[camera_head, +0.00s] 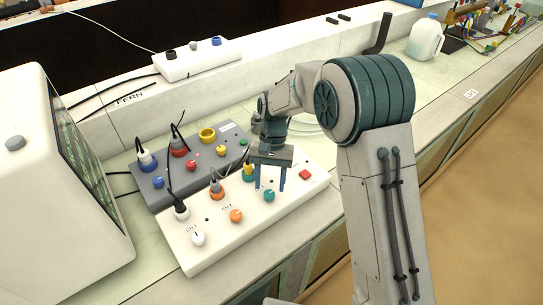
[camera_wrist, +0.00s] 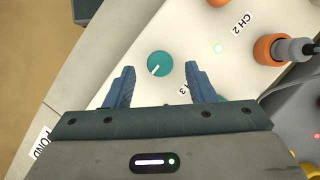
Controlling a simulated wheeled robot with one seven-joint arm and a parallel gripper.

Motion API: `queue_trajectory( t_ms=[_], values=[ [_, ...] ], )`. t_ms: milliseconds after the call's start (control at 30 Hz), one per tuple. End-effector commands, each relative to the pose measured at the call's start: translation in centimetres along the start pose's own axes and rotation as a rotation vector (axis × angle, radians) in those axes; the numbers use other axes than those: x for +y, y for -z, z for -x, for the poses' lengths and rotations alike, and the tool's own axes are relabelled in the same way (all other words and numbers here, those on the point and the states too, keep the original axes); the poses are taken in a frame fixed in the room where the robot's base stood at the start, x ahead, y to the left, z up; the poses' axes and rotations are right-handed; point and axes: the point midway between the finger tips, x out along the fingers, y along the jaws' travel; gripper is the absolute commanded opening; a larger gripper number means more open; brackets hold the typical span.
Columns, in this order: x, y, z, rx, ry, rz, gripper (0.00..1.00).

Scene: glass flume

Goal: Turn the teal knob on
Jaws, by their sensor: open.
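The teal knob (camera_head: 269,196) sits on the top of the white control box (camera_head: 215,233), near its front edge. In the wrist view the teal knob (camera_wrist: 160,64) is round with a white pointer line aimed toward the lower left. My gripper (camera_head: 269,188) is over the box, pointing down at the knob. Its two blue fingers (camera_wrist: 159,78) are spread apart. In the wrist view the knob shows just beyond and between the fingertips, with space on both sides. Whether the fingertips are level with the knob is hard to tell.
An orange knob (camera_head: 236,215), a white knob (camera_head: 198,239) and a red button (camera_head: 305,174) are on the same box. Plugged cables rise from orange and white sockets behind them. A grey box (camera_head: 157,198) stands behind. A white monitor-like case (camera_head: 50,190) is at left.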

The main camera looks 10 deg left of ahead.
Motion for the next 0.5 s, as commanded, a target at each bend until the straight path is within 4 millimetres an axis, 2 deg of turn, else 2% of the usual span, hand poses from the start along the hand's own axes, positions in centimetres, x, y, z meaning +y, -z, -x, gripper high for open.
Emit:
queue_trajectory(
  t_ms=[300,500],
  values=[
    [0.0,0.1,7.5,0.005,0.003,-0.001,0.50],
    [0.0,0.1,10.4,0.004,0.001,-0.001,0.50]
  ],
)
